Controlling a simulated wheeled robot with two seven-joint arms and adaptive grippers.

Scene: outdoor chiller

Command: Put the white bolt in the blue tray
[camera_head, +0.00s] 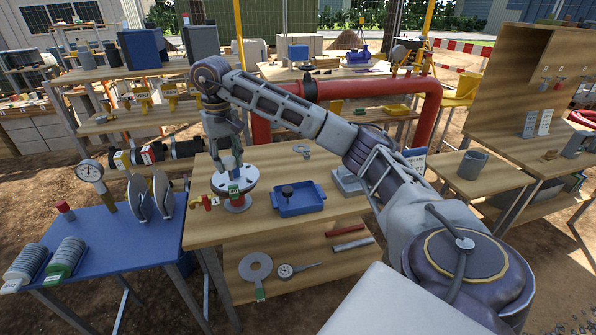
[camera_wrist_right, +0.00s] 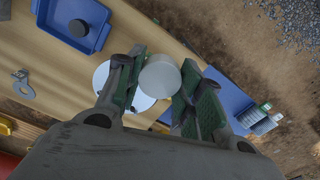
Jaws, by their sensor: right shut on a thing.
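My right gripper (camera_head: 231,165) reaches in from the right and points down above the round white-grey flange (camera_head: 247,178) on the wooden table. In the right wrist view, its green-padded fingers (camera_wrist_right: 160,90) are shut on a white round-headed piece, the white bolt (camera_wrist_right: 160,73). The fingers largely hide the bolt in the head view. The blue tray (camera_head: 312,205) lies on the table just right of the flange, apart from the gripper. It also shows at the upper left of the wrist view (camera_wrist_right: 100,35). A dark round-headed piece (camera_head: 287,190) stands in the tray. My left gripper is not in view.
A grey metal block (camera_head: 346,182) stands right of the tray, and a small ring-shaped part (camera_head: 302,150) lies behind it. A red-handled valve (camera_head: 207,202) is beside the flange. The blue table (camera_head: 130,235) holds discs and a gauge. A red pipe (camera_head: 350,88) runs behind.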

